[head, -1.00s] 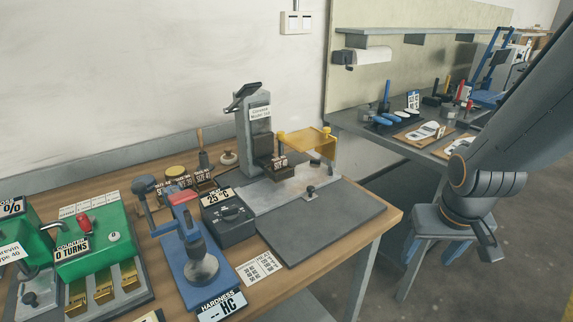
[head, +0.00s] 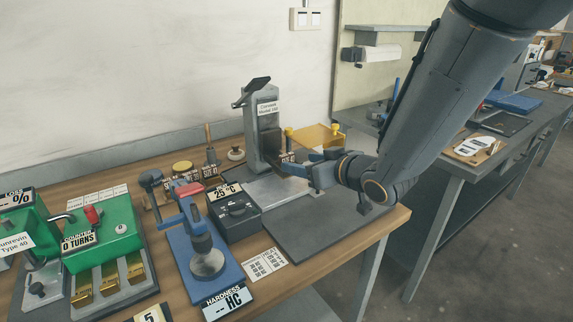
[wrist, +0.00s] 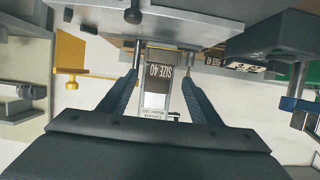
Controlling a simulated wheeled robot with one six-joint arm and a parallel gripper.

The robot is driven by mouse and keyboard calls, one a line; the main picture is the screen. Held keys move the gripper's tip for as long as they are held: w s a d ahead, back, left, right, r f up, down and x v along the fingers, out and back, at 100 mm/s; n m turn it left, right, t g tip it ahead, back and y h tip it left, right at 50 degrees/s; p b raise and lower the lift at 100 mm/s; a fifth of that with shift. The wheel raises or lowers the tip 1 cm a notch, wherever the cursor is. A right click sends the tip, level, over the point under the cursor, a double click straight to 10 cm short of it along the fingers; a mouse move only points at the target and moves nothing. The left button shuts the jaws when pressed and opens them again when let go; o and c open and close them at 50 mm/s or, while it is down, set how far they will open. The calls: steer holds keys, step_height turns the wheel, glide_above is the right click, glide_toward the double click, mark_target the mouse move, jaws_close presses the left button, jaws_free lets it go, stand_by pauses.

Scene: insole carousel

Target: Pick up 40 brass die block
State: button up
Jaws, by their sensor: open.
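The brass die block is a dark block whose label reads SIZE 40 (wrist: 158,68) in the wrist view, which is upside down. It sits at the grey press (head: 267,125) with the white model label. In the head view my gripper (head: 297,165) reaches in from the right at the press and mostly hides the block. In the wrist view my gripper (wrist: 160,78) is open, one finger on each side of the block with gaps. How deep the block lies between the fingers is hard to tell.
Other labelled size blocks (head: 195,176) stand left of the press. A yellow bracket (head: 318,135) is at its right. A black 25 °C box (head: 235,212), a blue hardness tester (head: 206,262) and a green machine (head: 102,238) stand left. The grey mat (head: 310,232) in front is clear.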

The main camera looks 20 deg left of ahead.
mark_target(288, 158)
steer(key=x, duration=0.2)
steer(key=p+x, duration=0.1)
steer(key=x, duration=0.1)
steer(key=shift+a+r, duration=0.2)
steer(key=shift+a, duration=0.05)
steer(key=shift+w+a+f, duration=0.2)
steer(key=shift+w+a, duration=0.1)
steer(key=shift+w, duration=0.05)
steer(key=c, duration=1.4)
steer(key=shift+r, duration=0.1)
